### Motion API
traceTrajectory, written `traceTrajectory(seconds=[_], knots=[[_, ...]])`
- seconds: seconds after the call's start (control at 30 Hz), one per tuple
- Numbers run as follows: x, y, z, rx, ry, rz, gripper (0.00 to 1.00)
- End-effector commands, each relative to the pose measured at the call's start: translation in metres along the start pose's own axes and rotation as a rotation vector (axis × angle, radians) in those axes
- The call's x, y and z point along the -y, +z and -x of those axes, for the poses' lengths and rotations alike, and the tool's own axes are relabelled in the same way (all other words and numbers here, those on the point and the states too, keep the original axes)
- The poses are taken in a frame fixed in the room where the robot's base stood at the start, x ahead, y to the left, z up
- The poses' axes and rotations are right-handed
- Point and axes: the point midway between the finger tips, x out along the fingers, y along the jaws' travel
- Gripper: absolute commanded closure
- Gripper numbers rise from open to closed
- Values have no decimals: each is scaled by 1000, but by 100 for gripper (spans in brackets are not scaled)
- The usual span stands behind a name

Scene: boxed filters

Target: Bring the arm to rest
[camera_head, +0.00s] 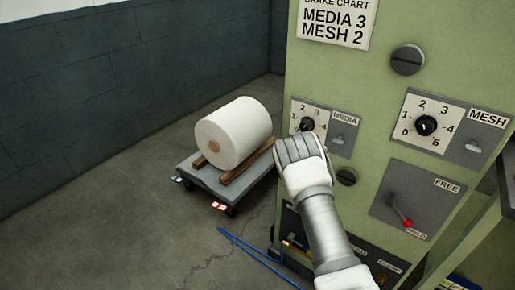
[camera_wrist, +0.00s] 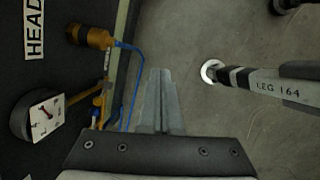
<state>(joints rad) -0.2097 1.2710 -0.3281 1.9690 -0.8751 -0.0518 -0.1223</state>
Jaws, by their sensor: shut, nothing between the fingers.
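My arm reaches up from the lower right in the head view. My gripper (camera_head: 296,148) is in front of the green machine's left edge, overlapping the lower left of the media dial plate (camera_head: 318,128) in the picture. I cannot tell whether it touches the plate. In the wrist view my gripper's fingers (camera_wrist: 159,80) are together, with nothing between them. Bare floor and a blue hose (camera_wrist: 130,88) show beyond them.
The green machine (camera_head: 385,80) also carries a mesh dial (camera_head: 426,125) and a red-knobbed lever (camera_head: 406,222) near "HOLD". A white roll (camera_head: 236,134) rests on a low cart (camera_head: 205,182). The wrist view shows a gauge (camera_wrist: 46,114) and a leg (camera_wrist: 265,86). Left floor is clear.

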Motion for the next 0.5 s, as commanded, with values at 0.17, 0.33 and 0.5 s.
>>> traceTrajectory(seconds=[0.17, 0.33, 0.5], knots=[[-28, -7, 45, -23, 48, -101, 100], [-53, -8, 101, -49, 91, -226, 100], [-72, -4, 166, -87, 127, -367, 100]])
